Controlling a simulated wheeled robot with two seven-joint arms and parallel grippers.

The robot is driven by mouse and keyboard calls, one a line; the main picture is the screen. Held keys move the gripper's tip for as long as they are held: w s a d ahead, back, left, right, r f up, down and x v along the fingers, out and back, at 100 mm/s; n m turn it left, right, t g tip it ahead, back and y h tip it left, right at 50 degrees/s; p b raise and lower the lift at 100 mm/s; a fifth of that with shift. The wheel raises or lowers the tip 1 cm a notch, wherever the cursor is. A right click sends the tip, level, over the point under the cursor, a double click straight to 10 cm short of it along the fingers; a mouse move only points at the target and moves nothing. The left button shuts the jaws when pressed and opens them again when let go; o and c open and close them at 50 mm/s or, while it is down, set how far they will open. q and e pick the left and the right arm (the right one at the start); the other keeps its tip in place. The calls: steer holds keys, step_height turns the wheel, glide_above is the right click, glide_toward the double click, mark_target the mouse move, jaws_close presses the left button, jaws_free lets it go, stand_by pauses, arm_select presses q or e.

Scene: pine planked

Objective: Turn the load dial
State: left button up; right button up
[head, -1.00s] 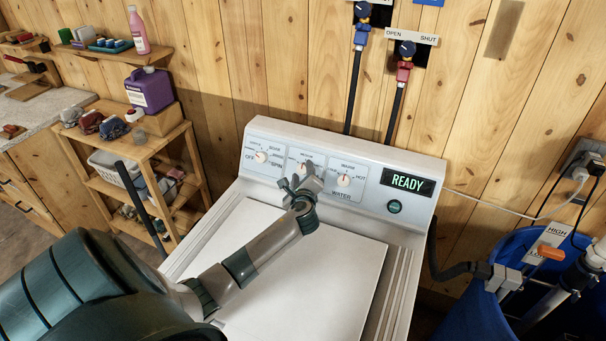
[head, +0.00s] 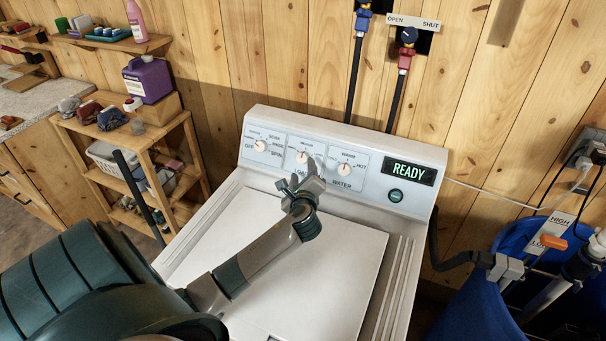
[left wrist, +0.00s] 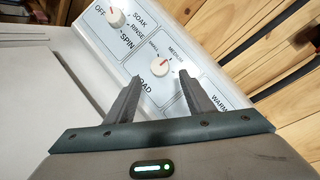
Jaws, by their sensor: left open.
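The load dial (head: 303,157) is the small white middle knob with a red mark on the washer's sloped panel. In the left wrist view the load dial (left wrist: 160,67) sits just beyond and between the fingertips, its mark toward the upper right, near "MEDIUM". My left gripper (head: 299,178) is open and empty, in front of the dial, partly covering the "LOAD" label. In the left wrist view its two fingers (left wrist: 159,79) are apart, and I see no contact with the dial. My right gripper is not in view.
The spin dial (head: 261,146) is left of the load dial and the water dial (head: 344,169) is right. Further right are the READY display (head: 409,172) and a green button (head: 395,196). The washer's flat lid (head: 330,270) lies below the panel. A blue barrel (head: 470,300) stands right.

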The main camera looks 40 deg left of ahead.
arm_select(q)
steer(key=b+v, duration=0.2)
steer(key=v, duration=0.8)
steer(key=shift+s+d+b, duration=0.25)
steer(key=shift+s+b, duration=0.05)
steer(key=shift+b, duration=0.05)
steer(key=shift+r, duration=0.1)
